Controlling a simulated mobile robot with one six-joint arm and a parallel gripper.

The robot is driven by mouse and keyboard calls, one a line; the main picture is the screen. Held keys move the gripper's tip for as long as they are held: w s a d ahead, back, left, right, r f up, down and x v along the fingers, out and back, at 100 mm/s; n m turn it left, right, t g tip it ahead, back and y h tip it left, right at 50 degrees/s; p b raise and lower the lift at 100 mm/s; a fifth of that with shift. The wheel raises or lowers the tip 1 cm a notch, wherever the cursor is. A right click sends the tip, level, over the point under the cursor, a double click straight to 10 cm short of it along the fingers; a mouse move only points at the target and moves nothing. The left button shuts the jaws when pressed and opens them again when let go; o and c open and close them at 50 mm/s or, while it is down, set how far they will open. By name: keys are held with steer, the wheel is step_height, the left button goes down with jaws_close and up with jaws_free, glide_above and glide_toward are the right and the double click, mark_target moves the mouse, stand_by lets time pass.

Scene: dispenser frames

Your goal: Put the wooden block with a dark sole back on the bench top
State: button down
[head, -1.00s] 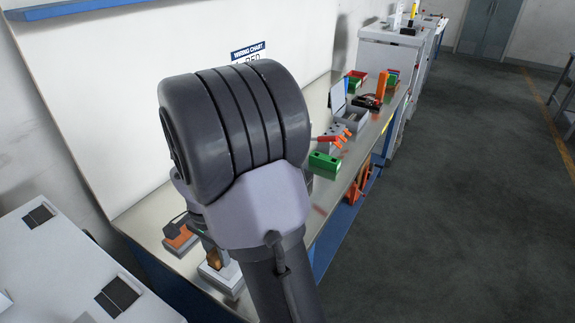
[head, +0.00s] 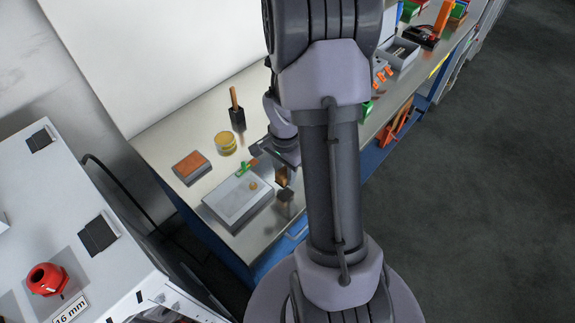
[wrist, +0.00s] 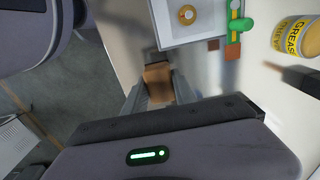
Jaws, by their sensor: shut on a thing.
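The wooden block (head: 281,178) is brown and sits between the fingers of my gripper. In the wrist view the block (wrist: 158,76) shows between the two grey fingers, and my gripper (wrist: 157,90) is shut on it. My gripper is over the front part of the steel bench top (head: 168,135), right of a grey plate. A dark reflection lies on the bench below it. I cannot tell how far the block is from the surface. Its dark sole is not clearly visible. My arm hides part of the bench behind it.
The grey plate (head: 228,205) carries a green-handled piece (head: 245,168) and a small round tan piece. Bins and tools are farther along.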

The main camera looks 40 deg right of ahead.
mark_target(285, 170)
steer(key=w+d, duration=0.2)
steer(key=shift+w+d+f, duration=0.2)
steer(key=shift+w, duration=0.1)
steer(key=shift+w+d+f, duration=0.2)
steer(key=shift+f, duration=0.1)
steer(key=shift+f+b, duration=0.85)
steer(key=shift+f, duration=0.6)
steer(key=shift+f, duration=0.2)
steer(key=c, duration=1)
jaws_free()
steer(key=shift+r, duration=0.1)
